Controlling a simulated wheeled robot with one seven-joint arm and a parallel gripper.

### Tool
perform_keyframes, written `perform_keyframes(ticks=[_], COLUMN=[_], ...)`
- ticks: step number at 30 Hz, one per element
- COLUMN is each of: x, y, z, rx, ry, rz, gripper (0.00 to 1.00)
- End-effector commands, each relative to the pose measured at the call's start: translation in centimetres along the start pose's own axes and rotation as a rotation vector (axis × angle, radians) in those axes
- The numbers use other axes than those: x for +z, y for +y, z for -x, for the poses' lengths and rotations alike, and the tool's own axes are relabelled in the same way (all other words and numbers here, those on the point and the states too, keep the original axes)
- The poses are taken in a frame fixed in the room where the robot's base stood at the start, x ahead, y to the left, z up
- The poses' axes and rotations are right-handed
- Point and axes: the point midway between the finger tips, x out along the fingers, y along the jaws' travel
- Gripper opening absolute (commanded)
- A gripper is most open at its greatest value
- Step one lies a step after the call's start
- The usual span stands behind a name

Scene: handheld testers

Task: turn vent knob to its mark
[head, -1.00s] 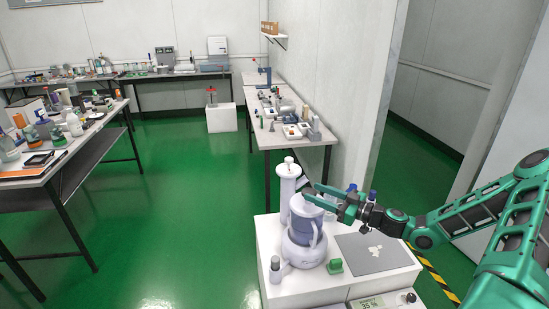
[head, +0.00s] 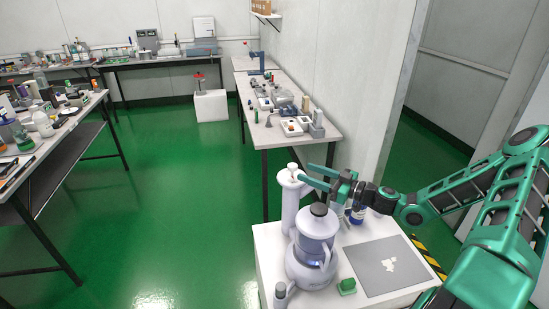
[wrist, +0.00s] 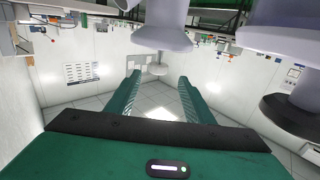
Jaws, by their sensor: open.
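A white column (head: 290,206) with a small knob (head: 293,167) on top stands at the back left of the white bench; I take this knob to be the vent knob. My gripper (head: 304,178) is open and empty. Its fingers point left toward the knob, close to it. I see no contact. The mark cannot be made out.
A lavender-white vessel (head: 316,226) with a black cap (head: 319,209) stands in front of the column, below my gripper. A blue-labelled bottle (head: 357,215), a green block (head: 347,286) and a grey mat (head: 385,266) share the bench (head: 268,240). Green floor is free at left.

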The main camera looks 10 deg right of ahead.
Motion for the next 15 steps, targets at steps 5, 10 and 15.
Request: perform_keyframes(ticks=[5, 10, 15], x=[0.0, -0.1, -0.1], y=[-0.3, -0.9, -1.2], z=[-0.9, -3.7, -7.1], rx=[-0.008, -0.019, -0.022], ry=[0.000, 0.002, 0.002], rz=[0.000, 0.002, 0.001], gripper=[0.48, 0.48, 0.48])
